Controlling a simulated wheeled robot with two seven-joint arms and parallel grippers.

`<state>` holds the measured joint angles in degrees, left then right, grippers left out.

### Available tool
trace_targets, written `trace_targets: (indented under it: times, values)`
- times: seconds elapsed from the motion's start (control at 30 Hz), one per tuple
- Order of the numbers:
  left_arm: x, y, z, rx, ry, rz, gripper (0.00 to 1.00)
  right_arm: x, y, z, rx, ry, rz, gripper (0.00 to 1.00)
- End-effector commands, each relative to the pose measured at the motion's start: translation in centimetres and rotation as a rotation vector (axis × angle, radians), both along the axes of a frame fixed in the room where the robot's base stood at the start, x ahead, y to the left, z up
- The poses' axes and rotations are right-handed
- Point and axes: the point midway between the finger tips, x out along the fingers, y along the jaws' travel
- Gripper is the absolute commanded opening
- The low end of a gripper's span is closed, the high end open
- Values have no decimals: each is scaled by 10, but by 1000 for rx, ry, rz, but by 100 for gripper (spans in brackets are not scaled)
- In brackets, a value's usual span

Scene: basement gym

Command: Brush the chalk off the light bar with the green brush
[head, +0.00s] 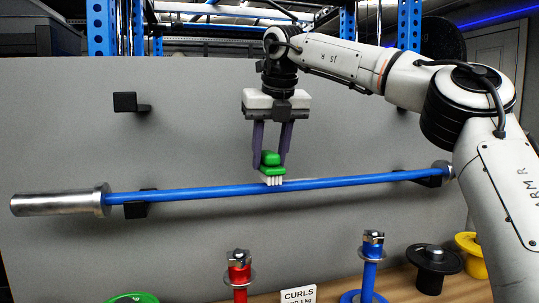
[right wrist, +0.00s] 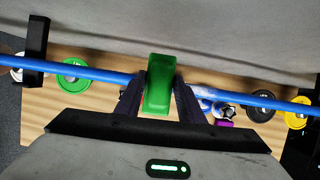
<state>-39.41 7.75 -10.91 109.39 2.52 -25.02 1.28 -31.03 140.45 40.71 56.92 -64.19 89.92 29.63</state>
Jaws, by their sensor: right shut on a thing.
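The light bar (head: 215,190) is blue with silver ends and lies across two black wall hooks, slightly higher at the right. My right gripper (head: 270,167) points down and is shut on the green brush (head: 271,158), near the bar's middle. The brush's white bristles face down and appear to touch the top of the bar. In the right wrist view the green brush (right wrist: 159,85) sits between the fingers over the blue bar (right wrist: 95,73). A pale patch, perhaps chalk, shows on the bar just right of the brush there. My left gripper is not in view.
Black hooks (head: 137,209) stick out from the grey wall panel (head: 65,130); another empty hook (head: 130,102) is higher. Below stand a red post (head: 239,272), a blue post (head: 370,270), a CURLS sign (head: 298,295), a black plate (head: 434,265) and a yellow plate (head: 470,245).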

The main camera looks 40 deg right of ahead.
Motion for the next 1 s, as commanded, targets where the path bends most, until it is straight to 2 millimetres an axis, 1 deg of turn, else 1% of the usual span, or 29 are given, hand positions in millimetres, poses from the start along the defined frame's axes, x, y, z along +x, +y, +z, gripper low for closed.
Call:
trace_targets:
  times: [0.33, 0.47, 0.57, 0.83, 1.0]
  values:
    - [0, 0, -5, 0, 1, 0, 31, 0, 0, -7, 0, -1, -1, 17]
    - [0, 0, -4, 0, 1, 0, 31, -1, -1, -7, 0, 0, -1, 17]
    - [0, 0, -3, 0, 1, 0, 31, -3, -5, -6, 1, 0, -2, 17]
    - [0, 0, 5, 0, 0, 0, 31, -14, -25, -5, 1, 1, -2, 17]
    - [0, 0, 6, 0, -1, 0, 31, -16, -29, -7, 0, 1, -1, 17]
